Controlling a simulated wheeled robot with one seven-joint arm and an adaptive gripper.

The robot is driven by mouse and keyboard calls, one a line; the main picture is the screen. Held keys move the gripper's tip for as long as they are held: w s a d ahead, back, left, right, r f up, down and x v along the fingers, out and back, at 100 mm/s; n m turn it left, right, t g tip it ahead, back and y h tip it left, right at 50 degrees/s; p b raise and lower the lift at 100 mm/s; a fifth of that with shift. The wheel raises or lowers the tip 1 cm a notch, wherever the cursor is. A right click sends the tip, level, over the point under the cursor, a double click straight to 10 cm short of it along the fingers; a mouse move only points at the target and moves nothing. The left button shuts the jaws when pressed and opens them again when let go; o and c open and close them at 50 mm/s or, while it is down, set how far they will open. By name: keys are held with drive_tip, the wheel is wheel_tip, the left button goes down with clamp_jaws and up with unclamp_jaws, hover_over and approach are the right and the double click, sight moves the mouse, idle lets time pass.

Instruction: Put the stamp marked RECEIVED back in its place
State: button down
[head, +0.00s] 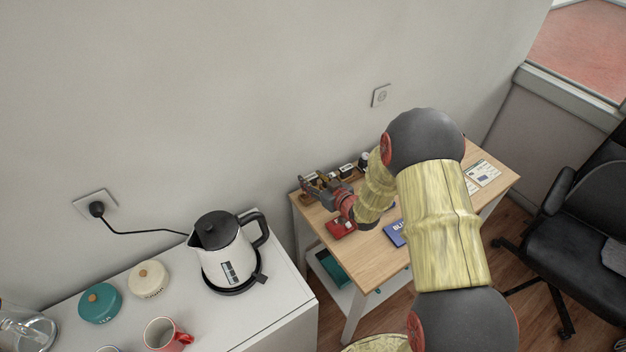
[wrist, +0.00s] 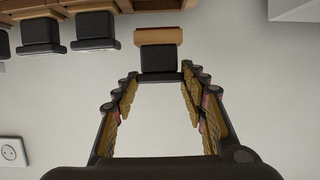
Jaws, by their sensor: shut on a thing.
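My gripper (wrist: 160,78) is shut on a stamp (wrist: 160,59), which has a black block and a tan wooden piece at its far end. The stamp sits between the two fingertips. Its marking is not visible, so I cannot tell whether it reads RECEIVED. In the head view my gripper (head: 313,186) is over the back left corner of the wooden desk, beside the stamp rack. Other black stamps (wrist: 95,30) stand in a row in the brown wooden rack (wrist: 138,5) left of the held one in the wrist view. Whether the held stamp touches the rack is unclear.
A red pad (head: 340,227) and a blue pad (head: 394,233) lie on the wooden desk (head: 369,262), partly behind my arm. Papers (head: 482,173) lie at the right. A white counter (head: 275,292) with a kettle (head: 226,250) stands left. The wall (head: 250,90) is close behind the rack.

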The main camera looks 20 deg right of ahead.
drive_tip(key=shift+f+b, duration=1.55)
drive_tip(key=shift+f, duration=0.5)
drive_tip(key=c, duration=1.2)
unclamp_jaws()
drive_tip(key=shift+c, duration=0.2)
drive_tip(key=shift+p+v, duration=0.95)
drive_tip(key=shift+v, duration=1.7)
drive_tip(key=o, duration=0.3)
drive_tip(key=shift+o, duration=1.4)
